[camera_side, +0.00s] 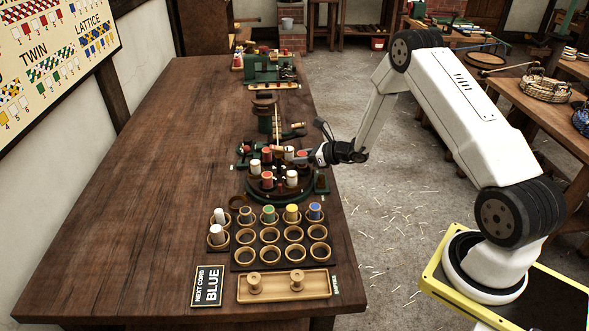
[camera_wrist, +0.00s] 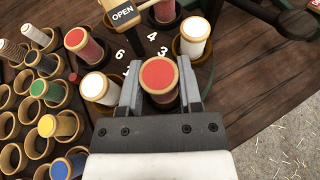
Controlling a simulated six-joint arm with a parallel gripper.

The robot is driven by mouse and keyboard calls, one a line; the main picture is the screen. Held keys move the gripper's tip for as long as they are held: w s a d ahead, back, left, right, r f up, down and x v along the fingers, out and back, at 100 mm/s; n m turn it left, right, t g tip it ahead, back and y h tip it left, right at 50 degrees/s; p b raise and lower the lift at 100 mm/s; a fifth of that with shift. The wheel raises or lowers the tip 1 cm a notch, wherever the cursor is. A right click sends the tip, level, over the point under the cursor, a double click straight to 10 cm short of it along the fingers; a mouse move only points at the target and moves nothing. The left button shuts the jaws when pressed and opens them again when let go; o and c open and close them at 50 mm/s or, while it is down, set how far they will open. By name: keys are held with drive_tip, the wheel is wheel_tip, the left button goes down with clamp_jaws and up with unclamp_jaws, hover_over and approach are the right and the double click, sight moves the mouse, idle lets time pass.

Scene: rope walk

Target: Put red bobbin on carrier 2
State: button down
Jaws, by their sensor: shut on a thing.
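My gripper (camera_wrist: 160,88) is shut on a red bobbin (camera_wrist: 158,76), with one finger on each side of it. In the side view my gripper (camera_side: 311,157) is at the right edge of the round dark green carrier plate (camera_side: 281,193), with the red bobbin (camera_side: 302,154) at its tips. I cannot tell whether the bobbin's base touches a carrier. Other red and white bobbins stand on the plate, including a white one (camera_wrist: 98,87) just left of my gripper. The numbers 6, 4 and 3 show on the plate; a 2 is not readable.
A rack of wooden cups (camera_side: 270,235) stands in front, with white, green, yellow and blue bobbins in its back part. An OPEN sign (camera_wrist: 122,13) is beyond my gripper. A wooden tray (camera_side: 283,286) and a NEXT CORD BLUE sign (camera_side: 207,286) are nearer. The table's left side is clear.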

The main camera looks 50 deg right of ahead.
drive_tip(key=shift+f, duration=1.05)
drive_tip(key=shift+f, duration=0.1)
drive_tip(key=shift+c, duration=1.4)
unclamp_jaws()
drive_tip(key=shift+s, duration=0.1)
drive_tip(key=v, duration=1.2)
